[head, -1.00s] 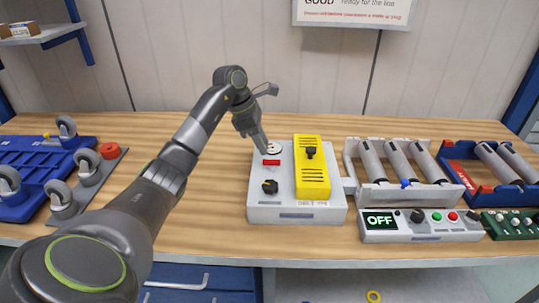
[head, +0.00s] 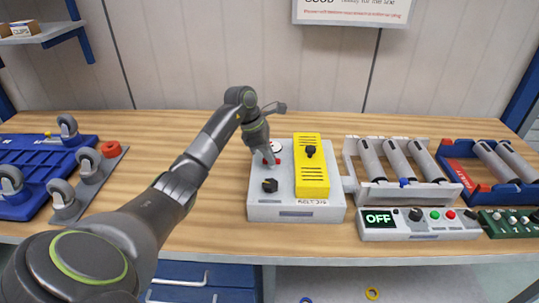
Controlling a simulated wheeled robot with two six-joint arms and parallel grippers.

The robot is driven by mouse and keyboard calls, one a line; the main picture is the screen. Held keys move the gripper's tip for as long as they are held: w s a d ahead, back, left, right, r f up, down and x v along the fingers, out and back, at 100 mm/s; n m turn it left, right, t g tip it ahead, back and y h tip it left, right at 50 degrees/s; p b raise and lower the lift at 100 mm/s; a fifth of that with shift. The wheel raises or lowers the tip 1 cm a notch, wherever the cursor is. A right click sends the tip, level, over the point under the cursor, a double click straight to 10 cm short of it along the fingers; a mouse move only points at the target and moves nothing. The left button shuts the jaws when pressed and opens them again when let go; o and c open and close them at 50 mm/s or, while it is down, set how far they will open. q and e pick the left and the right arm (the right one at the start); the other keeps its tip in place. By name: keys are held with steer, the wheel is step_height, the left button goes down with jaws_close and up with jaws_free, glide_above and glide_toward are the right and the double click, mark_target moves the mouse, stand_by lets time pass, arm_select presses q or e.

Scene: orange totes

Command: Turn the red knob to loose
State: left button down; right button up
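A light grey box (head: 258,209) stands on the wooden bench. It carries a yellow slotted cover (head: 312,180) with a black knob on top, a black knob (head: 270,185) at front left, and a white dial (head: 277,147) at back left. My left gripper (head: 268,160) points down over the box's left part, between the dial and the front black knob. It hides most of the red knob; a bit of red (head: 278,161) shows at its right side. Whether its fingers touch or grip the knob cannot be told. My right gripper is not in view.
Right of the box are grey cylinders in a rack (head: 385,190) and a control panel (head: 420,224) reading OFF. Farther right is a blue and red rack (head: 456,175) of cylinders. A blue plate with casters (head: 30,160) lies at left. Bench space left of the box is clear.

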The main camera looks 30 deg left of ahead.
arm_select(q)
steer(key=shift+n, duration=0.3)
steer(key=shift+n+t+b, duration=0.4)
steer(key=shift+n+b, duration=0.15)
steer(key=shift+n, duration=0.05)
steer(key=shift+d+n+t+y+b, duration=0.1)
steer(key=shift+n+t+y+b, duration=0.4)
steer(key=shift+n, duration=0.7)
steer(key=n+y+b, duration=0.1)
steer(key=n, duration=0.2)
steer(key=n+y+b, duration=0.1)
steer(key=n, duration=0.2)
steer(key=shift+s+d+t, duration=0.1)
steer(key=shift+d+t, duration=0.1)
steer(key=shift+t, duration=0.1)
steer(key=n+y+b, duration=0.1)
steer(key=n, duration=0.3)
steer(key=shift+r+y, duration=0.1)
steer(key=shift+y, duration=0.3)
steer(key=shift+d+n+y+b, duration=0.1)
steer(key=shift+n+y+b, duration=0.4)
steer(key=shift+n, duration=1.2)
steer(key=shift+n+g+y, duration=0.3)
steer(key=shift+g, duration=0.1)
steer(key=c, duration=1.5)
jaws_free()
